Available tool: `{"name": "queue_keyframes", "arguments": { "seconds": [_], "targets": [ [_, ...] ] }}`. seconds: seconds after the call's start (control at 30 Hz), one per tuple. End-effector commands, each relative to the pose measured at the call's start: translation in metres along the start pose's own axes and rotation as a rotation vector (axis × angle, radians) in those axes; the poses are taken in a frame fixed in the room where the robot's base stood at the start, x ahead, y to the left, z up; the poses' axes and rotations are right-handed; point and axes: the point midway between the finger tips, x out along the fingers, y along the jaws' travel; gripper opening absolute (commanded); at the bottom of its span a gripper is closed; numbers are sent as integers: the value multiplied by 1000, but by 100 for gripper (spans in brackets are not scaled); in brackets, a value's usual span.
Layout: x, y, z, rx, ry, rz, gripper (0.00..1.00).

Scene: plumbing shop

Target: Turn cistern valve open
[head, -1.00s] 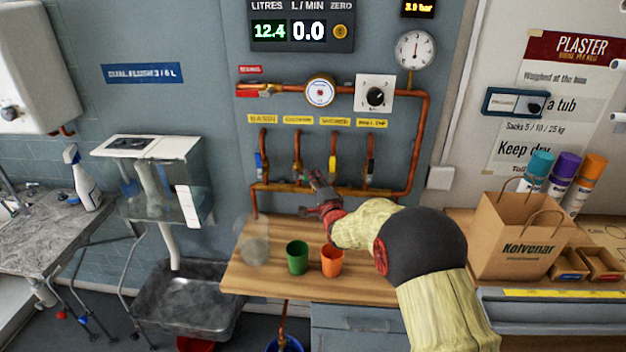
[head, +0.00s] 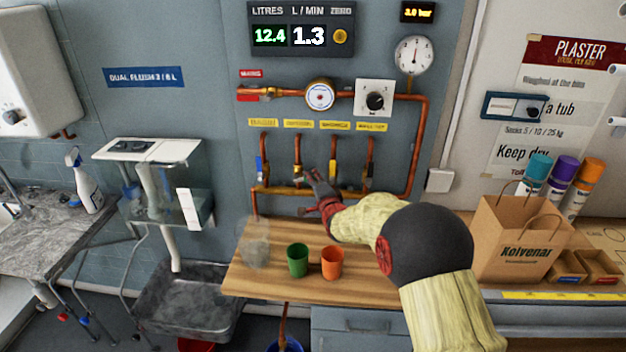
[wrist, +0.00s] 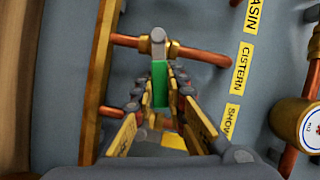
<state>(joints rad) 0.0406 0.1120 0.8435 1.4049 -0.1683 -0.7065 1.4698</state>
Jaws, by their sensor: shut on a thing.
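The cistern valve sits on the second copper pipe from the left, under the yellow cistern label (head: 298,124). In the wrist view its green lever (wrist: 159,84) reaches out between my fingers, across the copper pipe (wrist: 205,54); the brass valve body (wrist: 172,47) is beyond them. My gripper (wrist: 161,92) is shut on the green lever. In the head view my gripper (head: 314,180) is at the pipe row and hides most of the lever. The cistern label also shows in the wrist view (wrist: 240,68).
The basin valve's blue lever (head: 259,166) is left of my gripper; a yellow lever (head: 334,175) is close on its right. Green (head: 298,260) and orange (head: 332,263) cups stand on the wooden bench below. The display (head: 300,36) reads 12.4 litres and 1.3 L/min.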

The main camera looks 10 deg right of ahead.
Motion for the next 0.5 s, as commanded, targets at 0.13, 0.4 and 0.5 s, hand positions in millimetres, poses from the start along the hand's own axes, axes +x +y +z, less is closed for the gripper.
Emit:
{"name": "queue_keyframes", "arguments": {
  "seconds": [0.13, 0.4, 0.5],
  "targets": [
    [0, -9, 1, -127, -2, 55, 0],
    [2, -23, 6, -361, -4, 154, 0],
    [2, -29, 8, -445, -4, 190, 0]
  ]
}}
